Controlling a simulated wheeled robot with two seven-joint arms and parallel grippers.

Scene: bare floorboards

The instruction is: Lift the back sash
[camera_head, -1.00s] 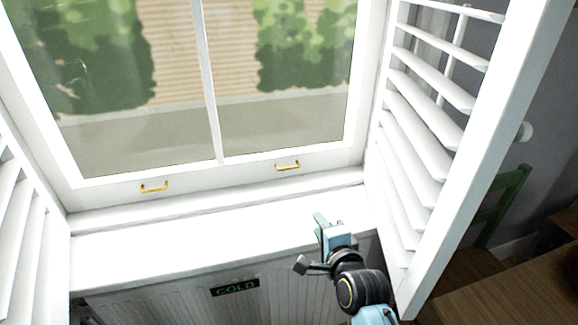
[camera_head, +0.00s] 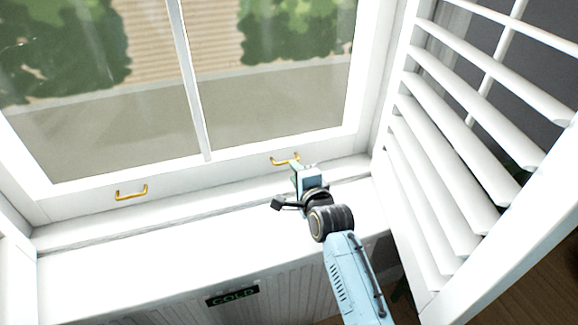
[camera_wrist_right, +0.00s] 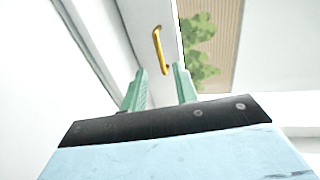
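The window sash (camera_head: 95,198) is white with a glass pane and stands closed down at the sill in the head view. It has two brass handles on its bottom rail: a left one (camera_head: 132,193) and a right one (camera_head: 285,158). My right gripper (camera_head: 298,170) is just in front of and below the right handle. In the right wrist view the handle (camera_wrist_right: 160,50) lies ahead of the gripper (camera_wrist_right: 161,85), whose two green fingers are apart with nothing between them. The handle's near end is close to the fingertips. My left gripper is not in view.
Open white louvred shutters (camera_head: 455,150) flank the window on the right, close to my right arm. The white sill (camera_head: 150,250) is bare. Below it is a panel with a green-lettered COLD sign (camera_head: 232,296).

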